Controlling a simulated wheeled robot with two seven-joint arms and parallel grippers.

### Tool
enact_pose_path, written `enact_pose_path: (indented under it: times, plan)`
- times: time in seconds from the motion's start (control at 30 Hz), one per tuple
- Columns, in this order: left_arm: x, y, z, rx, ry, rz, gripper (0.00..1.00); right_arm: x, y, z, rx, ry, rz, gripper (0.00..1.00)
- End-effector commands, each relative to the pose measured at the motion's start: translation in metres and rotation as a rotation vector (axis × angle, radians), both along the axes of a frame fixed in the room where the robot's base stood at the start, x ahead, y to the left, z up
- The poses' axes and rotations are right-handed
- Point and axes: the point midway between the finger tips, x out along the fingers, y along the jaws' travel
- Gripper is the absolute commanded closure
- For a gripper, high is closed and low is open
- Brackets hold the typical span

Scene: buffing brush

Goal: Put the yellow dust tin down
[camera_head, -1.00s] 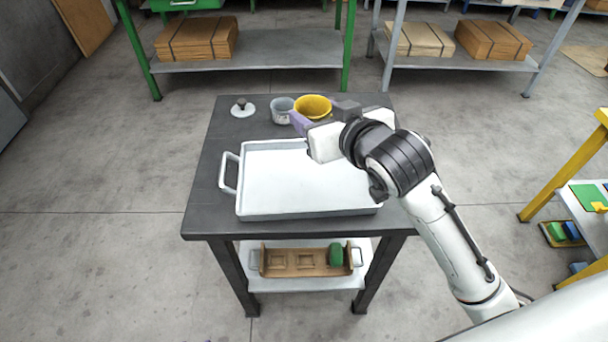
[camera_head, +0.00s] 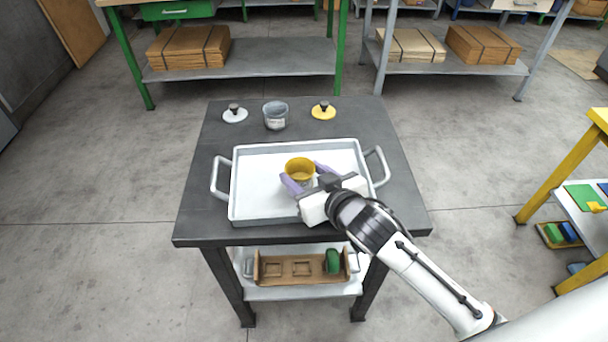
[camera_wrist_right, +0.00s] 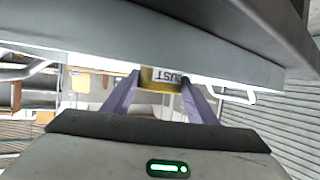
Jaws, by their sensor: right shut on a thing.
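The yellow dust tin (camera_head: 300,166) is upright over the middle of the white tray (camera_head: 252,200), with its open top facing up. My right gripper (camera_head: 303,181) comes from the lower right and is shut on the tin, with its purple fingers on either side. In the right wrist view the tin (camera_wrist_right: 162,77) shows upside down with a "DUST" label between the fingers; its base is hidden behind the tray's wall (camera_wrist_right: 105,45). I cannot tell whether the tin touches the tray floor. My left gripper is not in view.
A grey tin (camera_head: 275,116) stands on the dark table (camera_head: 205,160) behind the tray, between a white lid (camera_head: 235,114) and a yellow lid (camera_head: 323,111), both with dark knobs. The tray has raised walls and side handles. Its left part is empty.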

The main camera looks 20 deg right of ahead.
Motion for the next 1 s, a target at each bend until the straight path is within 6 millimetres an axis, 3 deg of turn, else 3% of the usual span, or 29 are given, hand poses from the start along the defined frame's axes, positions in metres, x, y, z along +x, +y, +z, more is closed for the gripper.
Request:
enact_pose_path:
  times: [0.3, 0.33, 0.43, 0.8, 1.0]
  plan:
    - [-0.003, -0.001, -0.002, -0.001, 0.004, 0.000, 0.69, 0.001, 0.000, -0.002, 0.000, -0.003, 0.000, 0.73]
    - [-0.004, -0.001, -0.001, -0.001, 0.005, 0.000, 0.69, 0.000, 0.000, -0.002, 0.000, -0.003, 0.000, 0.44]
    - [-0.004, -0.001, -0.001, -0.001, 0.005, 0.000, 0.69, 0.000, 0.000, -0.001, 0.000, -0.002, 0.000, 0.29]
    - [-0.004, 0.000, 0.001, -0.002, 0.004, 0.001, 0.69, 0.000, 0.000, 0.004, 0.000, -0.003, 0.000, 0.29]
    - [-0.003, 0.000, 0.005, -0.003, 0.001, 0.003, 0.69, -0.032, -0.005, 0.016, 0.000, -0.001, 0.001, 0.29]
